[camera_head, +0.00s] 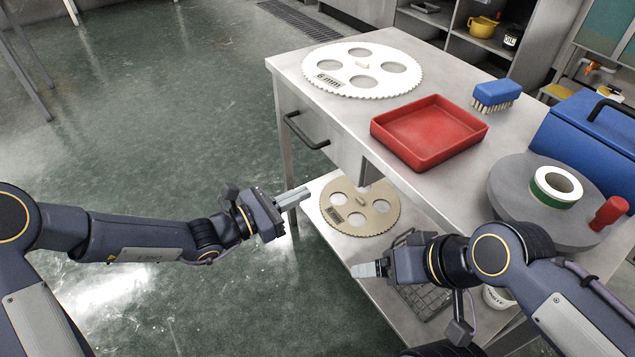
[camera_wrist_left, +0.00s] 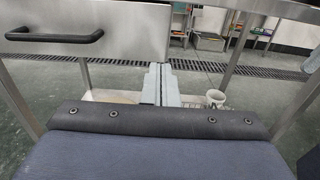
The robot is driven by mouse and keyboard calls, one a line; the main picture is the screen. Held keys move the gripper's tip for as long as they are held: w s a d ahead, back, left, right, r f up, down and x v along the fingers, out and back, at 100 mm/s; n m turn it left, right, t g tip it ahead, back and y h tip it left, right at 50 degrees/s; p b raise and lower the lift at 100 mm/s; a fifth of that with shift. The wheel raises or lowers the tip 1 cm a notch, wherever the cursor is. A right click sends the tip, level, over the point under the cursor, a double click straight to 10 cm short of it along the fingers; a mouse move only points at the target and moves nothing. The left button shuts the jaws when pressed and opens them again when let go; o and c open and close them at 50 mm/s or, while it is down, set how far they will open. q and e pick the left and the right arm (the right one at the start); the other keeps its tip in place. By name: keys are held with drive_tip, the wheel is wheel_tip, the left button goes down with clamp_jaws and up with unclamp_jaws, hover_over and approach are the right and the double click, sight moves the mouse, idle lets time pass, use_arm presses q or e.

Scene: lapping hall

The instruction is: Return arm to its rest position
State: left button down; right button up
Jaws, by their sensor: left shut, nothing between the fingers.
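My left gripper (camera_head: 293,197) reaches in from the left in the head view, in front of the metal table's near side. Its fingers are together with nothing between them. In the left wrist view the closed fingers (camera_wrist_left: 161,86) point forward, below the drawer front. My right gripper (camera_head: 370,269) comes in from the right, above the lower shelf and below the tabletop's edge. Its fingertips are small in the head view, and I cannot tell their opening.
The metal table (camera_head: 300,85) bears a white toothed disc (camera_head: 335,56), red tray (camera_head: 428,128), blue brush (camera_head: 497,92), grey round plate (camera_head: 520,205) and green-white tape ring (camera_head: 556,184). The drawer handle (camera_head: 303,132) juts out. A tan disc (camera_head: 361,206) lies on the lower shelf. Floor at left is clear.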

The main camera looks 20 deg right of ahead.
use_arm(q)
drive_tip(key=shift+v, duration=0.85)
drive_tip(key=s+a+r+m+g+y, duration=0.35)
drive_tip(key=s+a+r+m, duration=0.35)
drive_tip(key=s+a+m, duration=0.4)
drive_tip(key=s+a+f+m+t+y, duration=0.15)
drive_tip(key=s+a+m+y, duration=0.35)
drive_tip(key=a, duration=0.5)
drive_tip(key=s+a+f+m+t+y, duration=0.1)
drive_tip(key=s+a+m+t+y, duration=0.2)
drive_tip(key=s+a+y, duration=0.45)
wheel_tip(320, 180, up, 24)
drive_tip(key=w+a+h+p, duration=0.1)
drive_tip(key=h+p, duration=0.1)
drive_tip(key=p, duration=2.2)
drive_tip(key=shift+w+a, duration=0.2)
drive_tip(key=shift+f, duration=0.15)
